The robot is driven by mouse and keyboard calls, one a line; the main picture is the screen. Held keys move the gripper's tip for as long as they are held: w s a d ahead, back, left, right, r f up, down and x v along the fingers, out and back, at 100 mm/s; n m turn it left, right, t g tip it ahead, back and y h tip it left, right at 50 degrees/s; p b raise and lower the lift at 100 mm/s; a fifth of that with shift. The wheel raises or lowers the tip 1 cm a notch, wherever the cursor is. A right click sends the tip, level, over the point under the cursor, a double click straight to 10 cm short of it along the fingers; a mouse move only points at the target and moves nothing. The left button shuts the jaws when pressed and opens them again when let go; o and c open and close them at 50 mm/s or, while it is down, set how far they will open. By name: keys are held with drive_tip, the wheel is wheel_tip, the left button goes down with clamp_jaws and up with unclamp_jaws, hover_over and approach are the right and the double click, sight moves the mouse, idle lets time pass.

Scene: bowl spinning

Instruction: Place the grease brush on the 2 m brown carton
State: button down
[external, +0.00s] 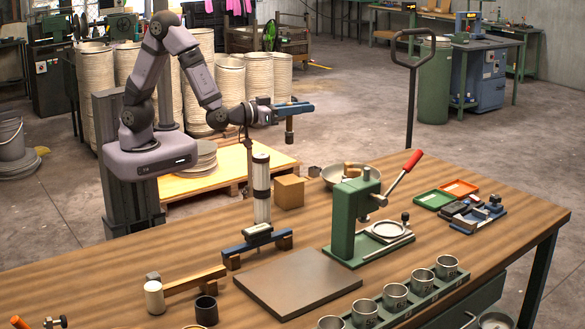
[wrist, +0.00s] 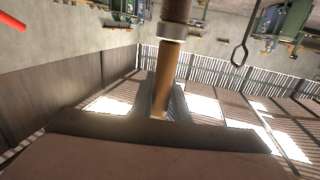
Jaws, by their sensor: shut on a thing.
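My gripper (external: 291,108) is in the air at the upper middle of the external view, above the far side of the bench. It is shut on the grease brush (external: 289,132), which hangs down below the jaws. In the wrist view, the brush's wooden handle (wrist: 167,75) runs between the fingers, with a pale collar and dark brown bristles beyond it. The brown carton (external: 289,192) is a small plain box on the bench's far edge, below the brush and apart from it. The carton cannot be made out in the wrist view.
A metal bowl (external: 338,180) and a green press (external: 352,222) with a red-handled lever stand to the right. A flat grey plate (external: 297,284) lies in front. Several metal cups (external: 394,297) line the near edge.

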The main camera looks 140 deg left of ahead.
drive_tip(key=shift+f, duration=0.5)
drive_tip(key=shift+f, duration=0.1)
wheel_tip(320, 180, down, 10)
drive_tip(key=p, duration=0.1)
drive_tip(key=shift+p, duration=0.35)
idle(0.5)
drive_tip(key=shift+f, duration=0.1)
drive_tip(key=c, duration=1.7)
unclamp_jaws()
